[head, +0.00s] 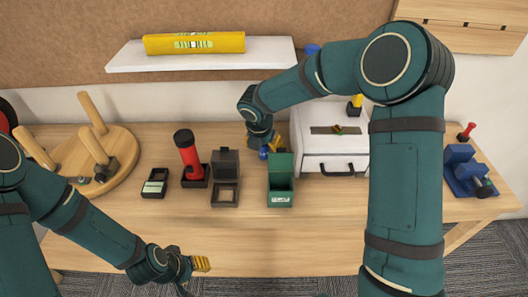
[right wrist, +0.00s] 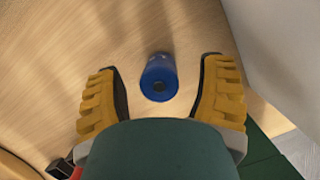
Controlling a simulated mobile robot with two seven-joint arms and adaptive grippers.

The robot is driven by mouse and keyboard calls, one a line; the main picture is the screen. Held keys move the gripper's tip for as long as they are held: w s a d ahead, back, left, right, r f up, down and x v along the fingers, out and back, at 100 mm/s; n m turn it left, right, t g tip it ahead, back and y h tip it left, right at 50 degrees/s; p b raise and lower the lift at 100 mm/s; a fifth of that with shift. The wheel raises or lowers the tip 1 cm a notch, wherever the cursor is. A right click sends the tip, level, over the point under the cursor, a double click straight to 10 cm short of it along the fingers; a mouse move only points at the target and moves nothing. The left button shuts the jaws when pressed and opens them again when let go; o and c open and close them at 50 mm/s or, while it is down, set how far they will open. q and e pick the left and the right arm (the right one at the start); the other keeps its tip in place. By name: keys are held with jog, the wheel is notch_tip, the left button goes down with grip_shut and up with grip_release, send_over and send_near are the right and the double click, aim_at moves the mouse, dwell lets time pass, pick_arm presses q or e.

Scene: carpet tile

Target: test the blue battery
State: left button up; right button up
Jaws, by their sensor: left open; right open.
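The blue battery (right wrist: 158,78) stands on the wooden table between the two yellow fingers of my right gripper (right wrist: 162,72) in the right wrist view, with a gap on both sides. In the head view a small part of the battery (head: 263,154) shows below my right gripper (head: 266,143), behind the green box. My right gripper is open and points down. My left gripper (head: 192,276) is open and empty at the table's front edge. A small black device with a pale display (head: 154,186) lies on the table to the left; it may be the tester.
A red flashlight (head: 187,152) stands in a black holder. Beside it are an open black box (head: 225,194) and an open green box (head: 280,199). A white drawer cabinet (head: 335,160) stands close right of my right gripper. A round wooden peg stand (head: 120,165) is left. The front table strip is clear.

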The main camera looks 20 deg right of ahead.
jog(key=shift+d+f, duration=0.1)
jog(key=shift+f, duration=0.2)
grip_shut()
jog(key=shift+r, duration=0.1)
